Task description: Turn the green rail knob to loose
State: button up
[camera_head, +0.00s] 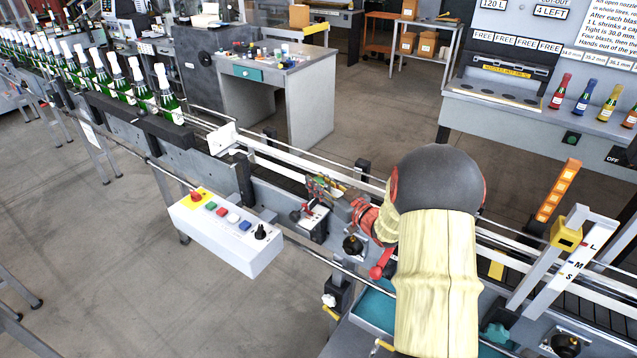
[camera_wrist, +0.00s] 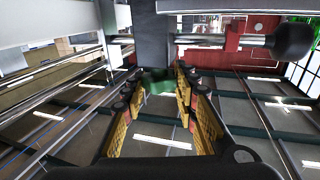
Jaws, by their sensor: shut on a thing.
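The green rail knob (camera_wrist: 158,82) shows in the wrist view as a dark green piece at the lower end of a grey upright block (camera_wrist: 152,38). My gripper (camera_wrist: 156,84) has its yellow-padded fingers on either side of the knob, shut on it. Which way the knob is turned cannot be told. In the head view my gripper (camera_head: 322,188) is at the conveyor's near guide rail, and its fingers and wrist largely hide the knob there.
A white button box (camera_head: 228,236) juts out in front. Green bottles (camera_head: 141,88) stand in line at the upper left.

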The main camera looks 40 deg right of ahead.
aim_at(319, 181)
jog(key=shift+d+n+g+y+p, duration=0.1)
jog(key=shift+n+g+y+p, duration=0.25)
jog(key=shift+n+y, duration=0.95)
jog(key=shift+y, duration=0.4)
jog(key=o, duration=1.2)
jog(key=shift+c, duration=0.2)
jog(key=shift+r, duration=0.1)
notch_tip(319, 181, up, 10)
jog(key=shift+f, duration=0.1)
